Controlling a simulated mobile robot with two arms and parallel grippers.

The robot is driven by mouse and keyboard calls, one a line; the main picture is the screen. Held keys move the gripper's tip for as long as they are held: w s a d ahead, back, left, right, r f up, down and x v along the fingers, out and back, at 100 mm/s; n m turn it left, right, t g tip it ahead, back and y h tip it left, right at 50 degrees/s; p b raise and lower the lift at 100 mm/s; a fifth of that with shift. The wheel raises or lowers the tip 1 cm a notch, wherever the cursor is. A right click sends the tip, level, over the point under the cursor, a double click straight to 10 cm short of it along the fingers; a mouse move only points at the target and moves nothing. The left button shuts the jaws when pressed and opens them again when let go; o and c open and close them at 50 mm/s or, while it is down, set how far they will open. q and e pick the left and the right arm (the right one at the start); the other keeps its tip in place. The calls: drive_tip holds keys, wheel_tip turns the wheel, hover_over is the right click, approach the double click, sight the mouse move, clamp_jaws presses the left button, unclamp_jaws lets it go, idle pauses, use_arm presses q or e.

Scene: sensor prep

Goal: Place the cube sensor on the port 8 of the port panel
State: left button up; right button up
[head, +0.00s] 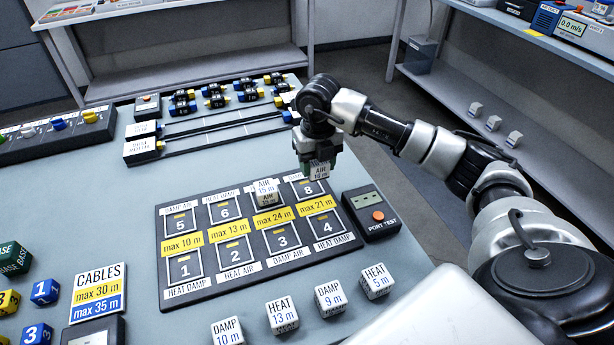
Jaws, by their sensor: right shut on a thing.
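The port panel (205,256) is a dark board on the table with numbered ports 1 to 8 in two rows. Port 8 (310,188) is at its far right corner. My right gripper (319,163) is shut on a white cube sensor (320,171) labelled AIR and holds it just above and beyond port 8, seemingly apart from the panel. My left gripper is not in view.
A PORT TEST box (371,212) stands right of the panel. Several HEAT and DAMP cubes, such as HEAT 13 m (282,316), lie along the front. Black rails (228,121) and small connectors lie behind.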

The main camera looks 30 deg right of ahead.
sight(307, 188)
drive_tip(key=shift+w+a+f, duration=0.35)
drive_tip(key=shift+w+f, duration=0.05)
drive_tip(key=shift+w, duration=0.1)
drive_tip(key=shift+w+a+f, duration=0.3)
drive_tip(key=shift+w+f, duration=0.05)
drive_tip(key=shift+w, duration=0.15)
wheel_tip(307, 188, down, 4)
drive_tip(key=shift+r, duration=0.1)
drive_tip(key=shift+f, duration=0.25)
drive_tip(key=o, duration=1)
